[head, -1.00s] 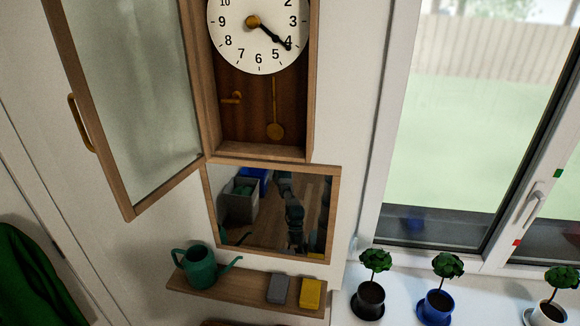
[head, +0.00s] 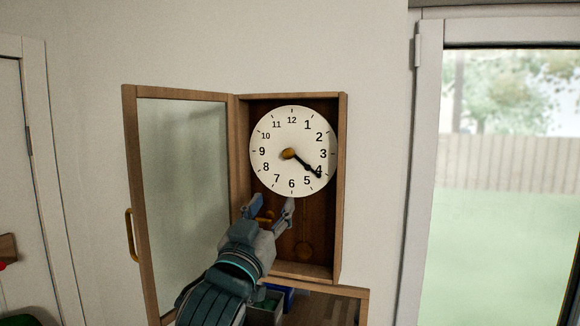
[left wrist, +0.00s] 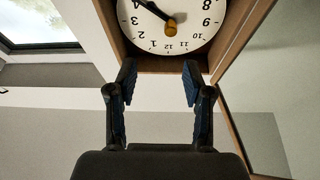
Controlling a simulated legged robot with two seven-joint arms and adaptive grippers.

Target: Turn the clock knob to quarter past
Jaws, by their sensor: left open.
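The wall clock's white dial (head: 268,175) sits in an open wooden case (head: 341,185). The gold clock knob (head: 288,154) is at the dial's centre, and black hands (head: 306,168) point close to 4. In the left wrist view the dial is upside down, with the knob (left wrist: 171,28) near the top. My left gripper (head: 272,204) is open and empty just below the dial's lower edge in the head view, apart from the knob. Its two fingers also show spread in the left wrist view (left wrist: 159,80). My right gripper is not in view.
The glazed case door (head: 130,150) stands open to the left, close to my left arm. A window (head: 505,180) is at right.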

